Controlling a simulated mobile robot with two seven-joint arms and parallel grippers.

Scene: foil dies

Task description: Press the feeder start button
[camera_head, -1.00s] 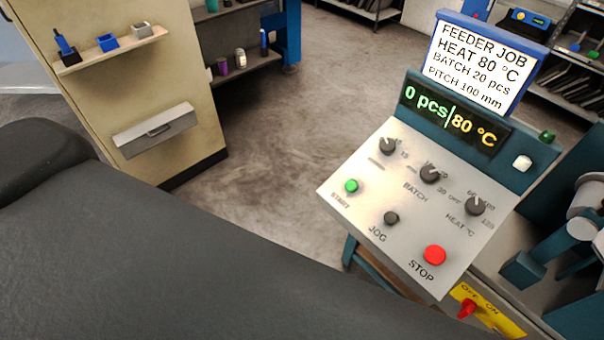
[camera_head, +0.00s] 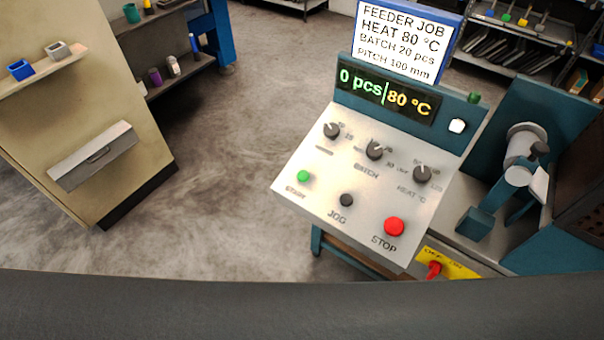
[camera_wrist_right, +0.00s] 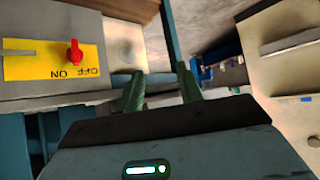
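The green START button (camera_head: 303,176) sits at the left of the sloped silver feeder panel (camera_head: 290,200). The display (camera_head: 388,96) reads 0 pcs and 80 °C. In the right wrist view my right gripper (camera_wrist_right: 160,84) has its two green fingers apart with nothing seen between them. It is near the yellow OFF/ON plate (camera_wrist_right: 30,66) with its red switch (camera_wrist_right: 75,52); the START button is not seen there. My left gripper is not in view.
Three dials line the panel above the buttons. A job sign (camera_head: 408,40) stands behind the display. The red switch (camera_head: 434,269) is below the panel, with teal machinery (camera_head: 530,180) to its right. A beige cabinet (camera_head: 90,150) is at left; open floor (camera_head: 235,150) lies between.

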